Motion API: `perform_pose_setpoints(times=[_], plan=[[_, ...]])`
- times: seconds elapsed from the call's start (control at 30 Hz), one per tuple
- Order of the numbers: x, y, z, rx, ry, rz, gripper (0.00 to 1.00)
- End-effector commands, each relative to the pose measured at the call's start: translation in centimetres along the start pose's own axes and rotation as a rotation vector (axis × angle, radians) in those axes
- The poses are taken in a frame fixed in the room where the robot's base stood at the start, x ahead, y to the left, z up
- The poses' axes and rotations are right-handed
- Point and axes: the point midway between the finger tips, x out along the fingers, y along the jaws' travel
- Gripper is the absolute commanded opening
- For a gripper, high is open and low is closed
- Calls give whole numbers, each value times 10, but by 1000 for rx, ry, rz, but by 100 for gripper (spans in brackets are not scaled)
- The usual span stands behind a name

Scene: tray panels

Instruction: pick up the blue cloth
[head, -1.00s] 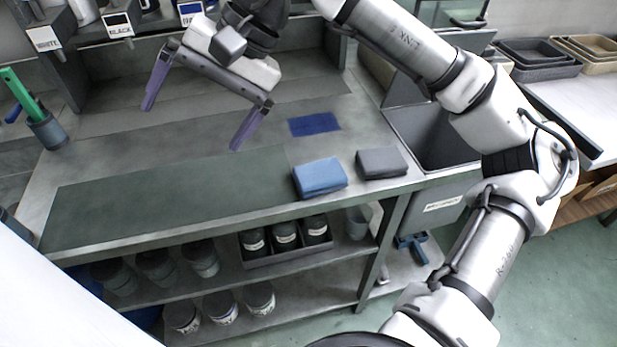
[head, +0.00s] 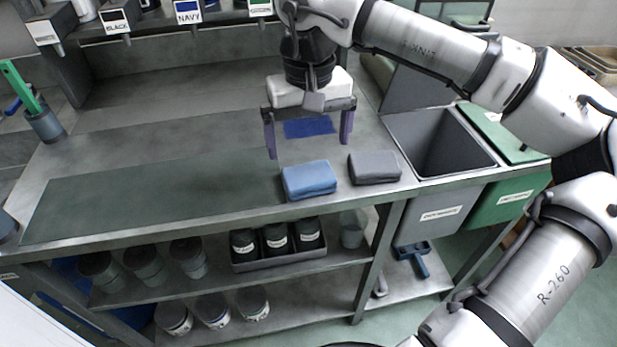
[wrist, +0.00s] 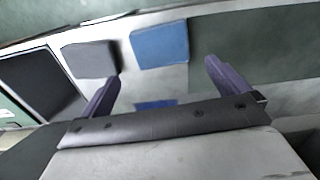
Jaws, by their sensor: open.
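The blue cloth (head: 309,181) is a folded light-blue pad on the front edge of the grey bench, left of a folded grey cloth (head: 375,168). In the wrist view the blue cloth (wrist: 160,45) lies ahead of the fingers, with the grey cloth (wrist: 91,59) to its left. My gripper (head: 310,147) is open and empty, its purple fingers pointing down above the bench, behind the blue cloth and apart from it. A flat dark-blue patch (head: 309,127) shows between the fingers; it is partly hidden by my gripper in the wrist view (wrist: 155,105).
An open grey bin (head: 440,140) and a green-lidded bin (head: 505,135) stand at the right. A dark green mat (head: 150,190) covers the bench's front left and is clear. Labelled dispensers (head: 115,28) line the back; a holder (head: 45,126) with a green tool stands far left.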

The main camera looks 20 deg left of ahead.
Motion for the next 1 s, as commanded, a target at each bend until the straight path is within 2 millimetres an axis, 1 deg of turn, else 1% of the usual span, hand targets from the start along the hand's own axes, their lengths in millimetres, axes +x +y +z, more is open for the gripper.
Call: perform_pose_setpoints(times=[0.03,0.17,0.27,0.4,0.5,0.6,0.8,0.87,1.0], plan=[[5,0,0,0,-1,-1,100],[13,0,0,0,-1,-2,100],[22,-1,0,0,-1,-1,100],[44,-4,0,0,-2,-1,100],[57,-4,0,1,-1,-2,100],[63,-3,0,1,0,-2,100],[64,-4,0,1,1,-2,100],[64,-4,0,1,0,-2,93],[64,-4,0,1,1,-2,75]])
